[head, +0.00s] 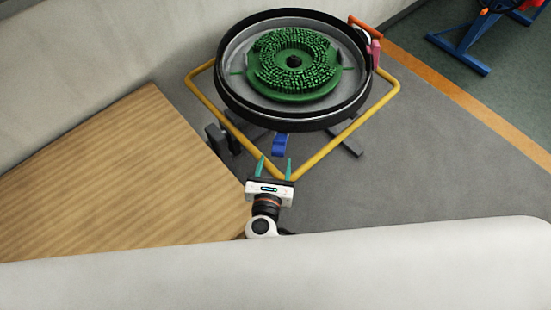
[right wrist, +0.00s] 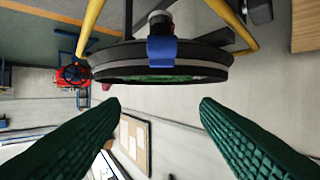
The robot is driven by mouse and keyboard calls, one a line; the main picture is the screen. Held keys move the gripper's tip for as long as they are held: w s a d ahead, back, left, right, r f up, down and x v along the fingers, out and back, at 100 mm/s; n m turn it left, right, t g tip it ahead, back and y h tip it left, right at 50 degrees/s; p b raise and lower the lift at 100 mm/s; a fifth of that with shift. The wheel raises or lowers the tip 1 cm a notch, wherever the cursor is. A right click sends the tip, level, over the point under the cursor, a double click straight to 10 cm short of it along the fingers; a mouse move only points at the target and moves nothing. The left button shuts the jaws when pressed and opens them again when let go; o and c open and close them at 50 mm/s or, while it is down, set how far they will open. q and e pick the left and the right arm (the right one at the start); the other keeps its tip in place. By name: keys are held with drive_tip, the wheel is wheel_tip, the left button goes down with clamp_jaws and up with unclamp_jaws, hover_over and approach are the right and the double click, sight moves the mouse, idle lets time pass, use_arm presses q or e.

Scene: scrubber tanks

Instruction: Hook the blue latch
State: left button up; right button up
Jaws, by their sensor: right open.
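The blue latch (head: 280,143) hangs at the near rim of a round black tub (head: 225,100), which holds a green bristled brush (head: 293,65). In the right wrist view the latch (right wrist: 162,51) lies against the tub's side, ahead of and between my fingers. My right gripper (head: 275,168) is open and empty, just below the latch and apart from it. Its green fingers also show in the right wrist view (right wrist: 160,105), spread wide on either side. I cannot tell whether the latch is hooked. My left gripper is not in view.
A yellow tube frame (head: 210,106) surrounds the tub and passes close to my right gripper. A wooden surface (head: 110,170) lies to the left. A red handle (head: 365,28) sits at the tub's far right. Grey floor (head: 430,150) is clear on the right.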

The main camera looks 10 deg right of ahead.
drive_tip(key=b+v, duration=0.1)
drive_tip(key=v, duration=0.8)
drive_tip(key=shift+s+b, duration=0.3)
drive_tip(key=shift+b, duration=0.05)
drive_tip(key=shift+a+r, duration=0.1)
